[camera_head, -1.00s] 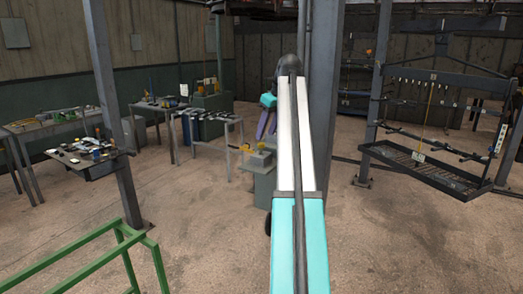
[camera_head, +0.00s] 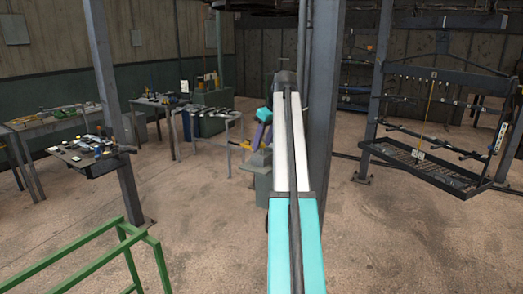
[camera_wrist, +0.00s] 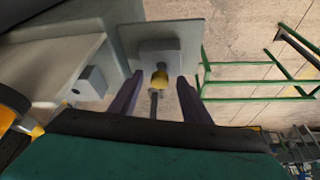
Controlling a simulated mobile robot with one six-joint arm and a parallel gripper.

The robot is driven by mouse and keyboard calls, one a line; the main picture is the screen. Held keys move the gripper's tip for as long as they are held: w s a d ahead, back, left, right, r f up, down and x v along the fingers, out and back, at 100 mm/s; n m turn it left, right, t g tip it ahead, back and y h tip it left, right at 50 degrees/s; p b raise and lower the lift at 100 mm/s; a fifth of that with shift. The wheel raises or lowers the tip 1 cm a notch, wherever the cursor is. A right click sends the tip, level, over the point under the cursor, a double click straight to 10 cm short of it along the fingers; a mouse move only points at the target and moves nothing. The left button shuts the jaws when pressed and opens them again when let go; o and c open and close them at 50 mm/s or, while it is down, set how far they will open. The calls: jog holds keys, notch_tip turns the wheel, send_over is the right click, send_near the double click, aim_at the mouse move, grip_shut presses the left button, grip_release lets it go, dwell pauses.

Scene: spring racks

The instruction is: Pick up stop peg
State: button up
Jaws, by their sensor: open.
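A yellow-topped peg (camera_wrist: 160,78) with a dark stem, which looks like the stop peg, shows in the wrist view against a grey block (camera_wrist: 153,48) on a pale plate. My gripper (camera_wrist: 159,90) is open, with one purple finger on each side of the peg. I see a gap on both sides, and nothing is held. In the head view my gripper (camera_head: 261,137) is low over the grey stand (camera_head: 261,184), beyond my white and turquoise arm. The peg cannot be made out clearly there.
A bench (camera_head: 206,122) with tools stands behind the stand. A green frame (camera_head: 122,237) is at the front left, and dark posts (camera_head: 115,130) rise left and right. A hanging rack (camera_head: 425,165) is at the right. Open floor lies between.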

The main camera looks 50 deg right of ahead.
aim_at(263, 144)
grip_shut()
jog(key=shift+r, duration=0.15)
jog(key=shift+r+b, duration=0.9)
jog(key=shift+r, duration=0.75)
jog(key=shift+s+a, duration=0.25)
jog(key=shift+s, duration=0.15)
jog(key=s+a+b, duration=0.2)
jog(key=s+a, duration=0.2)
jog(key=s, duration=0.2)
jog(key=s+a+r+b, duration=0.1)
jog(key=s+a+b, duration=0.1)
jog(key=s, duration=0.5)
jog(key=shift+a+r, duration=0.2)
jog(key=shift+a, duration=0.7)
jog(key=shift+w, duration=0.15)
